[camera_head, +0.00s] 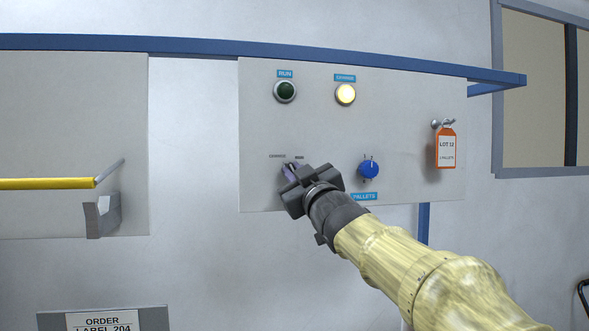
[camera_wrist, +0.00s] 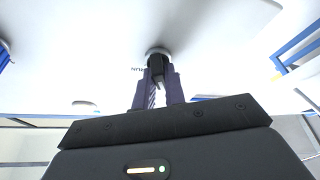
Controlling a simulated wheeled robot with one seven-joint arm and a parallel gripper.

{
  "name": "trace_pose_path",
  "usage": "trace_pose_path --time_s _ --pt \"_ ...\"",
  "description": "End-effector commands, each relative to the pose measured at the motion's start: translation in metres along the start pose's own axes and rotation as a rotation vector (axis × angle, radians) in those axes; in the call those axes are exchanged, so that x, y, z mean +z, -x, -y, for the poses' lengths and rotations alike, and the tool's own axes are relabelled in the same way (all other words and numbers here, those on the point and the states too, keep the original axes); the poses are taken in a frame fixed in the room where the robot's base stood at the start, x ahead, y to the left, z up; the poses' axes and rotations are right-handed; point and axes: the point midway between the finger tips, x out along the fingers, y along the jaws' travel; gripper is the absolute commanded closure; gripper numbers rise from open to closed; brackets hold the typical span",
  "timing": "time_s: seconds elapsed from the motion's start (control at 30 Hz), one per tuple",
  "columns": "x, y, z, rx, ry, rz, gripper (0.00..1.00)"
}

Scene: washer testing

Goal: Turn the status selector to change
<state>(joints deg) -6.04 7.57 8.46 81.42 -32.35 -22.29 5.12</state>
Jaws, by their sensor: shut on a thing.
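The status selector (camera_wrist: 157,54) is a dark knob on a round base on the grey panel. Small labels sit above it in the head view; the left one seems to read CHANGE. My gripper (camera_head: 291,170) covers most of the selector in the head view. In the wrist view my gripper (camera_wrist: 157,78) has its two fingers closed around the knob. The CHANGE lamp (camera_head: 345,94) at the upper middle glows yellow. The RUN lamp (camera_head: 285,91) to its left is dark green and unlit. Which way the selector points is hidden by the fingers.
A blue PALLETS knob (camera_head: 368,169) sits right of my gripper. An orange LOT 12 tag (camera_head: 446,149) hangs from a hook at the panel's right. A blue rail (camera_head: 200,47) runs along the top. A yellow bar (camera_head: 48,184) is at the left.

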Motion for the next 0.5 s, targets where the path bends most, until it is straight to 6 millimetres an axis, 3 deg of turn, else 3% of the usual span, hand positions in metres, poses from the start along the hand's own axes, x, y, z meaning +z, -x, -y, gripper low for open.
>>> trace_pose_path --time_s 0.5 --pt "-0.0010 -0.0004 -0.0012 -0.093 0.223 0.000 1.00"
